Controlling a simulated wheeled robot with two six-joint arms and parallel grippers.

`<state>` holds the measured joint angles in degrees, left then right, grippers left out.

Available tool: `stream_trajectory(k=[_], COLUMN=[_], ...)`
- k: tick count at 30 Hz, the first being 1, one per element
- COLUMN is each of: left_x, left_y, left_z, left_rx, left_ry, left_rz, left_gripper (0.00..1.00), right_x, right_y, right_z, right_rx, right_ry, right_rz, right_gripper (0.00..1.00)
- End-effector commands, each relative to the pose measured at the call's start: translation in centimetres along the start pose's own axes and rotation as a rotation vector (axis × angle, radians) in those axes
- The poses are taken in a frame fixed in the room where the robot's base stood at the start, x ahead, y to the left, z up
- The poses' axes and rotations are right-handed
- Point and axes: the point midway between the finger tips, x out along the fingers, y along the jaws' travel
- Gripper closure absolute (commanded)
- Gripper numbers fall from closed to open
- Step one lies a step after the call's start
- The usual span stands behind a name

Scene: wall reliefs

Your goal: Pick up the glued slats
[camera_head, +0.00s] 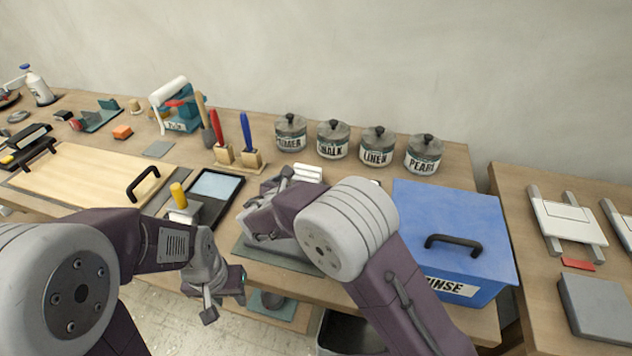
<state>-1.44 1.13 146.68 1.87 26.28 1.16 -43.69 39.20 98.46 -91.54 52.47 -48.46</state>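On the right-hand table, a white panel lies across two grey strips (566,220); this looks like the glued slats, though I cannot be sure. A similar white and grey piece (618,222) is cut off by the right edge of the view. My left gripper (226,303) hangs in front of the main table's front edge, its fingers apart and empty. My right gripper (266,208) is over a grey mat (275,258) on the main table, partly hidden by its own arm; its finger opening is unclear. Both grippers are far left of the white and grey pieces.
A blue RINSE box (455,225) stands at the main table's right end, before a gap to the right-hand table (520,190). Several labelled jars (376,146) line the back. A grey block (597,307) and red piece (578,264) lie near the white panel.

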Motion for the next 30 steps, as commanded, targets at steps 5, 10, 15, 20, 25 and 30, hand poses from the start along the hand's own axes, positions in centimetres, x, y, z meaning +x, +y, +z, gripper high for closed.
stream_trajectory(k=[5, 10, 15, 20, 25, 30], left_x=[-0.2, -0.3, -0.3, -0.6, -0.6, -0.6], left_y=[0.0, 0.0, 0.0, 0.0, 0.0, 0.0], left_z=[0.0, 0.0, -0.1, -0.1, -0.1, -0.1], left_rx=[0.000, 0.000, 0.000, 0.000, 0.000, 0.000], left_ry=[0.001, 0.001, 0.001, 0.001, 0.001, 0.001], left_rz=[0.000, 0.000, 0.000, 0.000, 0.000, 0.000], left_gripper=[0.62, 0.62, 0.62, 0.62, 0.62, 0.62], right_x=[0.5, 3.1, 4.2, 7.1, 8.9, 9.0], right_y=[0.1, 0.0, 0.0, 0.0, 0.0, 0.1], right_z=[0.3, 0.2, 0.2, 0.1, 0.1, 0.1], right_rx=[-0.004, -0.002, -0.001, -0.001, 0.000, 0.000], right_ry=[-0.004, -0.002, -0.002, -0.001, -0.001, -0.001], right_rz=[0.002, -0.001, 0.000, -0.002, 0.001, 0.002], right_gripper=[0.00, 0.00, 0.00, 0.00, 0.00, 0.00])
